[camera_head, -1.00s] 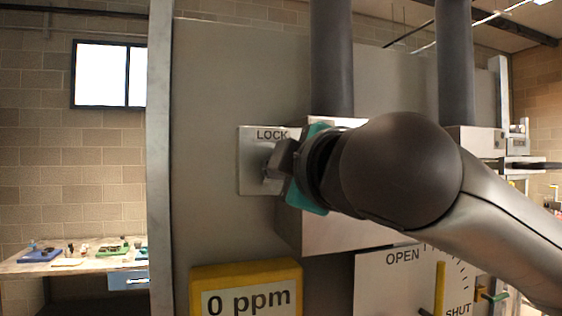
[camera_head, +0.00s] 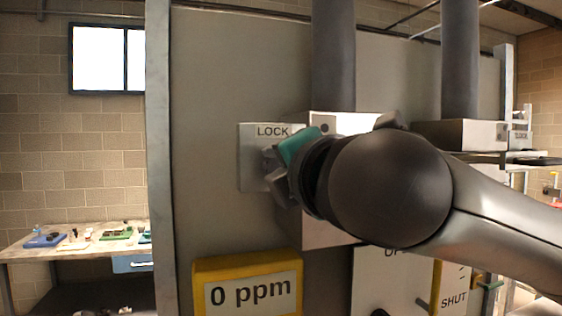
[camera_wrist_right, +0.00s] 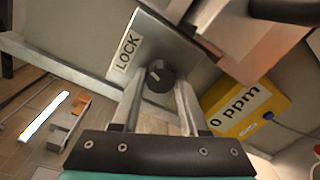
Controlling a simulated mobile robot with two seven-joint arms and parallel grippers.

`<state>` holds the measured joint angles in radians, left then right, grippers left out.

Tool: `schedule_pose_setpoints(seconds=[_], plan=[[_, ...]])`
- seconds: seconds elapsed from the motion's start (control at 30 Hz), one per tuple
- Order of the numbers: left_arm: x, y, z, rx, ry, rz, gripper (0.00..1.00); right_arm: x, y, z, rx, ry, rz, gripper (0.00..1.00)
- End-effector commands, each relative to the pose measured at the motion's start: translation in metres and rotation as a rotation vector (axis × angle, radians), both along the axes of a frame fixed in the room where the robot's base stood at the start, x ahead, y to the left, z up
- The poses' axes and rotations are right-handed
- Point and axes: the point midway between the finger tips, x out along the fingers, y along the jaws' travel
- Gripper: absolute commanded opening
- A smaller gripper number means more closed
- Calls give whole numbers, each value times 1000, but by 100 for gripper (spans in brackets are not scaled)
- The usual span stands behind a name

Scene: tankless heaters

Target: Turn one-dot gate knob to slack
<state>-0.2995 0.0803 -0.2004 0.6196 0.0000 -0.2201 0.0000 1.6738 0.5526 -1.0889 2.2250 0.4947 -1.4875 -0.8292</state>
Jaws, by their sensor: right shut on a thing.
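The metal plate (camera_head: 252,172) with a LOCK label is on the grey panel, left of a metal box with one dark dot (camera_head: 325,128). It also shows in the right wrist view (camera_wrist_right: 180,45). A round dark knob (camera_wrist_right: 160,76) with a small pale mark stands on this plate, and my gripper hides it in the head view. My right gripper (camera_head: 268,168) is shut on the knob, one finger on each side (camera_wrist_right: 160,82). Only LOCK is readable on the plate; no slack label shows. My left gripper is in neither view.
A yellow-framed 0 ppm display (camera_head: 247,262) is below the plate. A white OPEN/SHUT panel (camera_head: 395,285) is at lower right, partly behind my right arm. Two dark vertical pipes (camera_head: 335,60) rise above the boxes. A workbench (camera_head: 75,252) stands far left.

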Motion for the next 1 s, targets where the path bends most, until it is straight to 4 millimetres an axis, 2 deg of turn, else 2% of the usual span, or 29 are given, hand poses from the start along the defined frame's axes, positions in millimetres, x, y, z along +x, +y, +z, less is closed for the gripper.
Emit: schedule_pose_setpoints(seconds=[0.3,0.73,0.77,1.0], plan=[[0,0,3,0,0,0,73,0,0,-1,-80,-24,1,0],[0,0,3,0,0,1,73,0,0,-1,-88,-26,1,0],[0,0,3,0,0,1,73,0,0,-1,-88,-26,1,44],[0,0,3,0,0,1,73,0,0,-1,-87,-27,0,71]])
